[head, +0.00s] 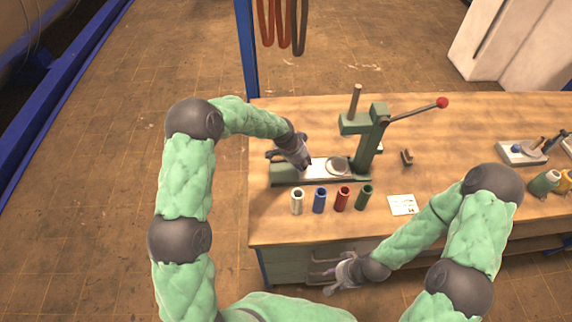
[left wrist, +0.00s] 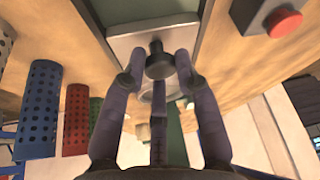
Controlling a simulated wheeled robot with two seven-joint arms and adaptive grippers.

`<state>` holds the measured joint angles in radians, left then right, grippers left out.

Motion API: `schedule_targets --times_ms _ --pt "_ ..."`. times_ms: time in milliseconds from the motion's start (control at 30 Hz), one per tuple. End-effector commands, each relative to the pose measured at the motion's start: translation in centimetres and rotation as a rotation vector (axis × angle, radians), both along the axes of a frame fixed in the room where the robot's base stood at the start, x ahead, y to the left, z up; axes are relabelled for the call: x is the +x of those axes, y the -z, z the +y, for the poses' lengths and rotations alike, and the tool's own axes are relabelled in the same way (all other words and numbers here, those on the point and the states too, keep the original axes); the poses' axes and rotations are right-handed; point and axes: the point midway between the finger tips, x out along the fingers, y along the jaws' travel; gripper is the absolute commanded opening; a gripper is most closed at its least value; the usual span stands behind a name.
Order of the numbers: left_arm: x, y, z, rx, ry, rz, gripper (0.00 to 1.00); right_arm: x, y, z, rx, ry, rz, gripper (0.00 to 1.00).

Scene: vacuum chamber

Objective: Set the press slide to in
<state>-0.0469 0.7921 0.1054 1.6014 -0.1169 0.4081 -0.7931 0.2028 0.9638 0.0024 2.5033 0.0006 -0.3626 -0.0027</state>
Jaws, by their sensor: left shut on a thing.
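The green arbor press (head: 366,145) stands on the workbench, with a lever ending in a red ball (head: 442,102). Its pale slide (head: 318,169) lies along the green base, and a round plate (head: 338,164) sits to the right, near the press column. My left gripper (head: 304,166) is at the slide's left part. In the left wrist view its fingers close around a dark knob (left wrist: 158,62) on the slide. The knob is hidden by the gripper in the head view. My right gripper (head: 336,285) hangs in front of the bench, away from the press; its jaw opening is unclear.
White (head: 297,201), blue (head: 319,200), red (head: 342,199) and green (head: 364,197) perforated sleeves stand in a row before the press. A white card (head: 403,205) lies to their right. A red button (left wrist: 285,22) shows in the wrist view. Bottles (head: 545,182) stand far right.

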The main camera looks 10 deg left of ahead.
Motion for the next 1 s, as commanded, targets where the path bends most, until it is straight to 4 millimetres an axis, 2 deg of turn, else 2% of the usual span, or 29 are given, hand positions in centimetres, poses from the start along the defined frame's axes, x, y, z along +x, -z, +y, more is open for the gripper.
schedule_targets --times_ms 100,400,433,500,833,1000 --pt "0.5 -0.2 -1.0 0.000 -0.002 -0.007 0.00 0.0 0.2 0.0 0.000 0.000 0.000 0.40" --pt "0.6 -0.4 -1.2 -0.002 -0.003 -0.010 0.00 0.0 0.2 0.0 0.000 0.000 0.000 0.40" --pt "0.7 -0.4 -1.3 -0.002 -0.003 -0.010 0.40 0.0 0.1 0.0 0.000 0.000 0.000 0.40" --pt "0.7 -0.4 -1.3 -0.002 -0.003 -0.011 0.54 0.0 0.2 0.0 0.000 0.000 0.000 0.40" --pt "0.4 -0.3 -1.1 0.000 -0.002 -0.004 0.54 0.0 0.2 0.0 0.000 0.000 0.000 0.40" --pt "0.1 -1.6 -0.6 0.000 -0.003 -0.006 0.54 0.0 0.2 0.0 0.000 0.000 0.000 0.40"
